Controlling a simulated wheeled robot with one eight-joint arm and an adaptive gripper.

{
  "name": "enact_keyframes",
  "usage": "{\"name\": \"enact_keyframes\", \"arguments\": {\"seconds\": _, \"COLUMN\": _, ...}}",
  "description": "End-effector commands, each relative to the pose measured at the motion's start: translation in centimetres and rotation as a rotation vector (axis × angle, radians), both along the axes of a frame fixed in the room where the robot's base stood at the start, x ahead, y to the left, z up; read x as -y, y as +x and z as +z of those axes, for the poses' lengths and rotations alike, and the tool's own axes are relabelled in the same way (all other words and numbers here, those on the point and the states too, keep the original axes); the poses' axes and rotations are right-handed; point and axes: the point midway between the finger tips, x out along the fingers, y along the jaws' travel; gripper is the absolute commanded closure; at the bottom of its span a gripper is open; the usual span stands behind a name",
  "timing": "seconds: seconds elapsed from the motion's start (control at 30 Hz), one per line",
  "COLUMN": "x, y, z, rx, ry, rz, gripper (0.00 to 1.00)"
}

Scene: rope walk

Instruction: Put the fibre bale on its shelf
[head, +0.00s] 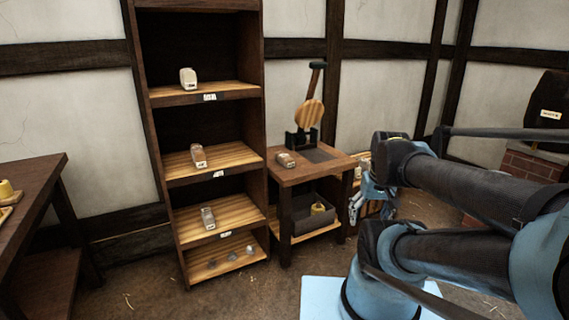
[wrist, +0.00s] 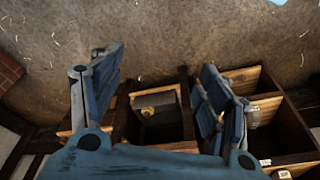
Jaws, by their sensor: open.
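A tall dark wooden shelf unit (head: 262,120) stands left of centre in the head view, with labelled light-wood shelves. One pale, bale-like block sits on each of three shelves: an upper block (head: 188,78), a middle block (head: 198,155) and a lower block (head: 208,218). A similar block (head: 285,159) lies on the small bench. I cannot tell which is the fibre bale, nor read the labels. My gripper (head: 371,203) is right of the bench, partly hidden by my arm. In the wrist view my gripper (wrist: 157,92) is open, with nothing between its fingers.
The small bench (head: 325,172) carries an upright tool (head: 308,112); a dark bin (head: 300,219) with a yellow spool is below. Another pale block (head: 363,168) stands right of it. A table (head: 40,178) is at left, brickwork (head: 530,165) at right. Floor before the shelves is clear.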

Motion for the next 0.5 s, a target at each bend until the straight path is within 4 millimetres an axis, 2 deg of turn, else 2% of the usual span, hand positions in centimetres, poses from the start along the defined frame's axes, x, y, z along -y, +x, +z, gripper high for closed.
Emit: {"name": "enact_keyframes", "arguments": {"seconds": 0.5, "x": -6.2, "y": 14.0, "z": 4.3, "rx": 0.214, "ry": 0.134, "rz": 0.211, "gripper": 0.3}}
